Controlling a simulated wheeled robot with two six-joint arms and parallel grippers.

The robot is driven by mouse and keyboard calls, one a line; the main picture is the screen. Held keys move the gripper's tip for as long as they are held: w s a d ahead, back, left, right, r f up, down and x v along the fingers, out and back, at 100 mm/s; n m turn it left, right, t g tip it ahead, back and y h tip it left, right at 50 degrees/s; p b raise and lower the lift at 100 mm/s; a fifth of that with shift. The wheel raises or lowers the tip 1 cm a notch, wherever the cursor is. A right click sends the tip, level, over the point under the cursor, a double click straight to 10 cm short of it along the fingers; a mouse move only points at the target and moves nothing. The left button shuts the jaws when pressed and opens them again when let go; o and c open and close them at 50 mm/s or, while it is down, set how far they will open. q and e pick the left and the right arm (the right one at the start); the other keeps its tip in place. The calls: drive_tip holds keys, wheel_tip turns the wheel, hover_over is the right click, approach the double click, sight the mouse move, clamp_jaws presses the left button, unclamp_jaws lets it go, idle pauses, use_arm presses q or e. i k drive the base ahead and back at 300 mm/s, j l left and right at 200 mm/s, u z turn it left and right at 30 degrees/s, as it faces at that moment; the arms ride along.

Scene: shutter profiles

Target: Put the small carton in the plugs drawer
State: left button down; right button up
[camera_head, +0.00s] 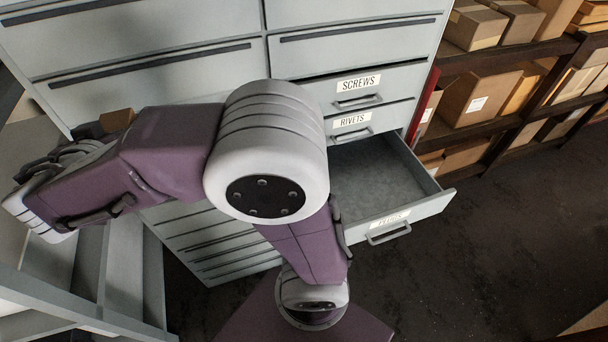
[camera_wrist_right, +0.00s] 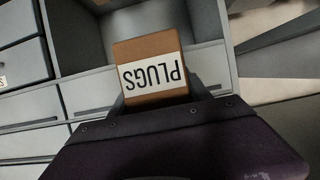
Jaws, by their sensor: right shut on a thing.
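The small carton (camera_wrist_right: 150,52) is a brown box with a white label reading PLUGS, upside down in the right wrist view. My right gripper (camera_wrist_right: 158,98) is shut on it, with a finger at each side. In the head view the carton (camera_head: 117,120) shows at the left, partly hidden behind my right forearm. The plugs drawer (camera_head: 434,206) is pulled out at the right of the cabinet, and the visible part of its inside is empty. The carton is well to the left of this drawer. My left gripper is not in view.
The grey cabinet (camera_head: 180,72) has shut drawers, including screws (camera_head: 358,84) and rivets (camera_head: 352,121) above the open one. Grey open compartments (camera_head: 125,270) stand at the lower left. Shelves with cardboard boxes (camera_head: 480,97) stand at the right. The dark floor (camera_head: 500,260) at the right is clear.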

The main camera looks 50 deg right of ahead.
sight(355, 182)
drive_tip(key=k+l+z, duration=0.2)
drive_tip(key=l+z, duration=0.2)
drive_tip(key=k+l+z, duration=0.15)
drive_tip(key=l+z, duration=0.25)
drive_tip(key=k+l+z, duration=0.1)
drive_tip(key=l+z, duration=0.3)
